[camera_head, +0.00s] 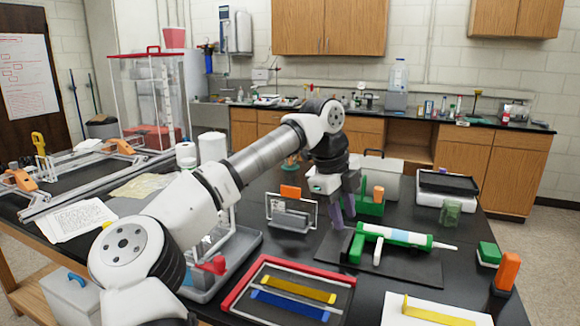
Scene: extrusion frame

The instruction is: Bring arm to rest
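My arm (258,155) reaches from the lower left across the black table and bends down at the wrist. My gripper (343,216) points down over the middle of the table, at the left edge of a dark mat (405,268). Its two purple-grey fingers look apart, and I see nothing between them. A white cartridge with green ends (397,236) lies on a green holder on the mat, just right of the fingers. I cannot tell how high the fingertips are above the table.
A red-rimmed tray (235,291) with yellow and blue handled pieces lies in front. A wire rack (291,213) stands left of my gripper. Behind are a grey box (382,178) and a black-topped white case (447,187). Aluminium extrusions (95,180) lie at left.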

